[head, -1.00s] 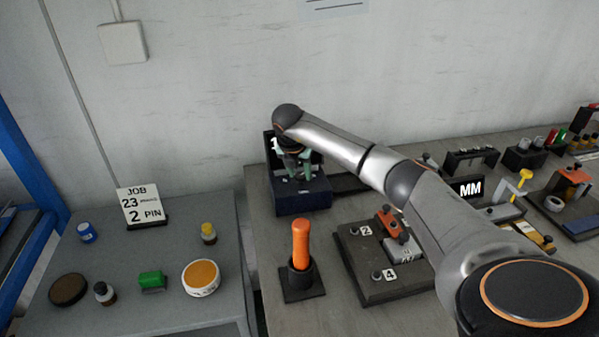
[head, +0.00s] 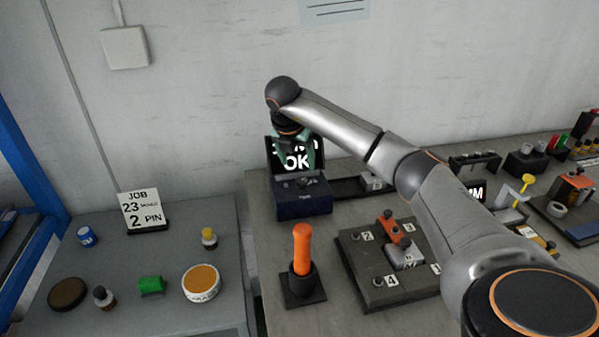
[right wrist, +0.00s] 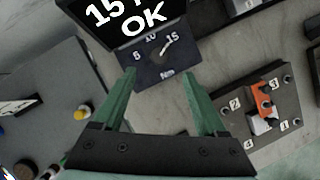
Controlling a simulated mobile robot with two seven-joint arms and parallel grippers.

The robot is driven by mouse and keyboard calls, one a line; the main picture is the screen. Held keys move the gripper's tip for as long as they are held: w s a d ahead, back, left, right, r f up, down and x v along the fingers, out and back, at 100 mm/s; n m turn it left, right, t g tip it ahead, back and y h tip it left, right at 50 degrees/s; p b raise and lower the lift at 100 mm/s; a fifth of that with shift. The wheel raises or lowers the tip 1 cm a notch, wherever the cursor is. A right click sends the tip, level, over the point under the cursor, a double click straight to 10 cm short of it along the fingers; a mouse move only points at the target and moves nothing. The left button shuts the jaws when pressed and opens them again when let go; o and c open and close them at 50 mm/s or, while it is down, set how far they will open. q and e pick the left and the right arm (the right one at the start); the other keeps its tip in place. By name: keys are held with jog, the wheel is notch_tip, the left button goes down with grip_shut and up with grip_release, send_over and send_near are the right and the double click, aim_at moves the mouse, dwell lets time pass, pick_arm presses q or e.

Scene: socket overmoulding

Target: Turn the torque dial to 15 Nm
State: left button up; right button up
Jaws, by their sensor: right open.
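The torque tester is a dark blue box (head: 304,203) with a black screen (head: 285,156) at its back, near the wall. In the right wrist view its screen (right wrist: 128,20) reads "15" and "OK". The dial (right wrist: 165,48) on its top has marks 5, 10 and 15, and its pale pointer is turned toward the 15. My right gripper (right wrist: 160,95) is open and empty, with its green fingers apart and clear of the dial. In the head view the right gripper (head: 293,150) hangs above the box in front of the screen. My left gripper is not in view.
An orange-handled tool (head: 302,250) stands in a black holder in front of the box. A numbered dark fixture plate (head: 375,290) lies to its right. A job card (head: 143,208) reading 23 and 2 PIN stands on the left table among small bottles and tins.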

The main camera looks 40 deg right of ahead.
jog(key=shift+v, duration=2.15)
